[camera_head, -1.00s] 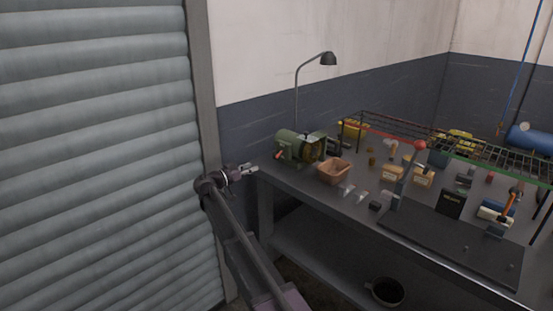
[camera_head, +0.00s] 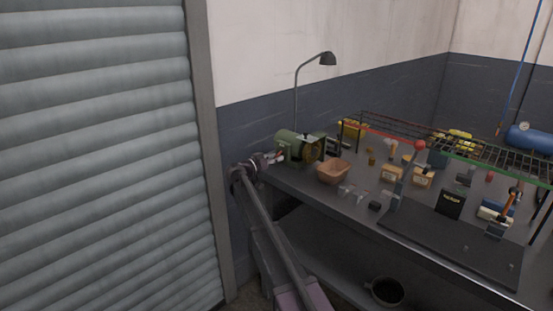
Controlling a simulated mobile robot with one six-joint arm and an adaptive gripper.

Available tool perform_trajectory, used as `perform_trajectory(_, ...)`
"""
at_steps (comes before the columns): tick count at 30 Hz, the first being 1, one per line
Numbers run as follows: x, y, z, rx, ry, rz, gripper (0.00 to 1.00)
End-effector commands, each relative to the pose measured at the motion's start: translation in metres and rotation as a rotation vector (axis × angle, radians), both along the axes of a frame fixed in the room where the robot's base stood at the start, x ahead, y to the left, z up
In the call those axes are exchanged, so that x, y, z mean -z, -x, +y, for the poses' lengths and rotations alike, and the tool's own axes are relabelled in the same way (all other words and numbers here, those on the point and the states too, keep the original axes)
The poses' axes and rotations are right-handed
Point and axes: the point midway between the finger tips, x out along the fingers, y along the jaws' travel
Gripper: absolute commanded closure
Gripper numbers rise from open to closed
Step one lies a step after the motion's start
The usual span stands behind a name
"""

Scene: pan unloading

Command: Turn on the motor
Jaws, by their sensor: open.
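The green motor (camera_head: 291,140) stands at the left end of the workbench, with a yellowish round face on its right side. My gripper (camera_head: 279,157) is open at the motor's lower left side, where an orange-red part showed earlier. The fingers cover that part, and I cannot tell whether they touch it. My arm reaches up to it from the bottom of the view.
The workbench (camera_head: 350,206) extends right. A lamp (camera_head: 327,59) rises behind. A ribbed shutter (camera_head: 95,150) fills the left. A dark bucket (camera_head: 386,292) stands below.

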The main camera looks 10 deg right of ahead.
Motion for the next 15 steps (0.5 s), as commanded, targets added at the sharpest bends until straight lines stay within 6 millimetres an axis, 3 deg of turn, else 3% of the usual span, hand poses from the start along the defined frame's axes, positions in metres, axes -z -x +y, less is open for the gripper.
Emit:
perform_trajectory(12, 0.0000, -0.0024, -0.0038, -0.001, 0.000, 0.000, 0.48)
perform_trajectory(15, 0.0000, -0.0023, -0.0036, -0.001, 0.000, 0.000, 0.78)
